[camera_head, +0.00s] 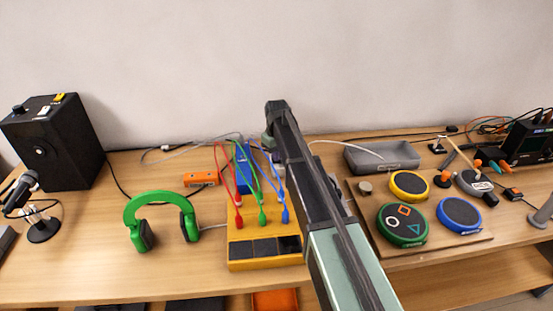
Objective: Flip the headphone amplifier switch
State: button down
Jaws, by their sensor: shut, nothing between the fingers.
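Green headphones (160,202) stand on the wooden table at the left. A small orange box (201,179) with dark markings lies behind them, and a blue upright box (243,168) stands to its right. I cannot tell for sure which box is the headphone amplifier; the orange one lies closest to the headphones. No switch position can be made out. My arm reaches from the bottom right up over the middle of the table, bending at the top near the wall. My gripper is not visible, apparently hidden by the arm.
A yellow unit (265,256) with red, green and blue cables lies left of my arm. A board (440,238) with round pads and a grey tray (382,157) lie to the right. A black speaker (54,143) and a microphone (43,226) stand at the left.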

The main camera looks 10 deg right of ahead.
jog(key=shift+f, duration=0.15)
notch_tip(320, 180, up, 7)
jog(key=p, duration=0.7)
